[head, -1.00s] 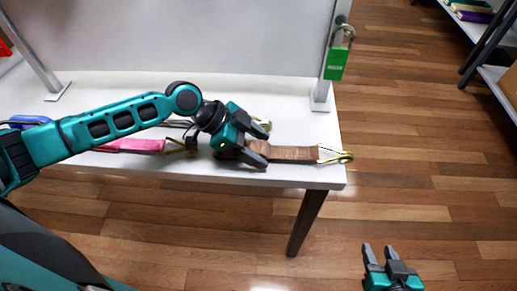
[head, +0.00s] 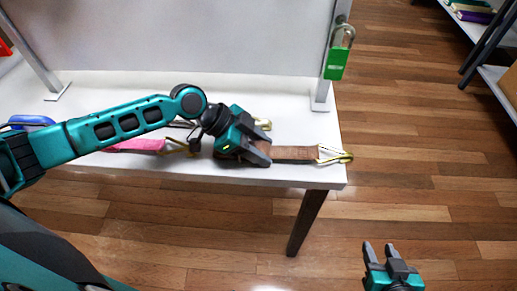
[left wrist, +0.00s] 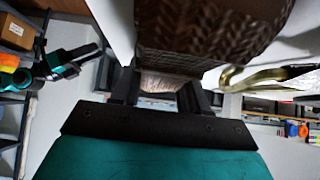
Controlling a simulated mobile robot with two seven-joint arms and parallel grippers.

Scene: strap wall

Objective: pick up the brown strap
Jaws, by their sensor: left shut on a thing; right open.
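The brown strap (head: 293,153) lies along the front right of the white table, with its gold hook (head: 336,156) reaching past the table's right edge. My left gripper (head: 267,156) is shut on the strap, to the left of the hook. In the left wrist view the woven brown strap (left wrist: 205,35) fills the top middle, between and beyond the fingers of my left gripper (left wrist: 160,92), and a gold hook (left wrist: 250,77) shows at right. My right gripper (head: 388,251) is open and empty, low in the head view, off the table over the floor.
A pink strap (head: 140,145) and a blue thing (head: 32,121) lie on the table (head: 100,82) to the left, partly behind my left arm. Another gold hook (head: 262,124) lies just behind my gripper. A green padlock (head: 337,62) hangs on the right post.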

